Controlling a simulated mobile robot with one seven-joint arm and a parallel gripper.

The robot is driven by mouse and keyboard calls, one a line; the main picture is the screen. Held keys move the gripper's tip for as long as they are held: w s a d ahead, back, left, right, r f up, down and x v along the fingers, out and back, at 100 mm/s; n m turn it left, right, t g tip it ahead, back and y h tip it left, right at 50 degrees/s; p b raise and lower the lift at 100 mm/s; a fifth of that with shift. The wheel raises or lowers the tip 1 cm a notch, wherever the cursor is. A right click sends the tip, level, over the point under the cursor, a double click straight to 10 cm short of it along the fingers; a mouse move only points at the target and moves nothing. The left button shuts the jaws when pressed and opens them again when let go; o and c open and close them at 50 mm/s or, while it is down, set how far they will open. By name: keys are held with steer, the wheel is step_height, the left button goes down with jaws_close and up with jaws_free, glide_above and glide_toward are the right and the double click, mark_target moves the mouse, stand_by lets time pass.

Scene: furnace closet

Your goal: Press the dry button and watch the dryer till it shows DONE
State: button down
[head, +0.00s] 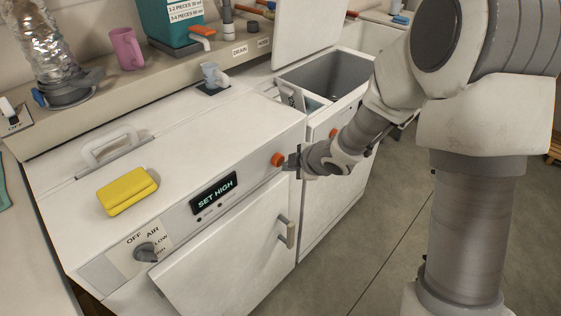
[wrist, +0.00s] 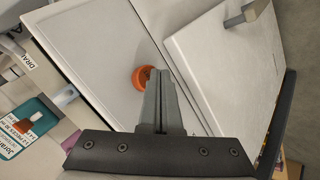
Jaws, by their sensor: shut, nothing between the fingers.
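The dryer (head: 225,138) is a white cabinet with a sloping front panel. Its dark display (head: 214,194) reads "SET HIGH". A grey knob (head: 146,252) sits at the panel's left end among the labels OFF, AIR and LOW; a further label is partly hidden by it. The orange dry button (head: 277,160) is at the panel's right end. My gripper (head: 292,162) is shut and empty, with its fingertips right at the button's right side. In the wrist view, the fingertips (wrist: 158,74) overlap the orange button (wrist: 140,78); I cannot tell whether they touch it.
The dryer's front door (head: 225,255) has a grey handle (head: 287,231). A yellow sponge (head: 127,191) and a white handle (head: 112,147) are on top. A washer with an open lid (head: 305,35) and a second orange button (head: 333,132) stands to the right. Floor in front is clear.

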steer(key=shift+w+a, duration=0.5)
steer(key=shift+a, duration=0.2)
stand_by(1.0)
steer(key=shift+d, duration=0.1)
steer(key=shift+s+d, duration=0.75)
steer(key=shift+d, duration=0.15)
steer(key=shift+s+d, duration=0.8)
steer(key=shift+d, duration=0.2)
steer(key=shift+s+d, duration=0.75)
steer(key=shift+d, duration=0.25)
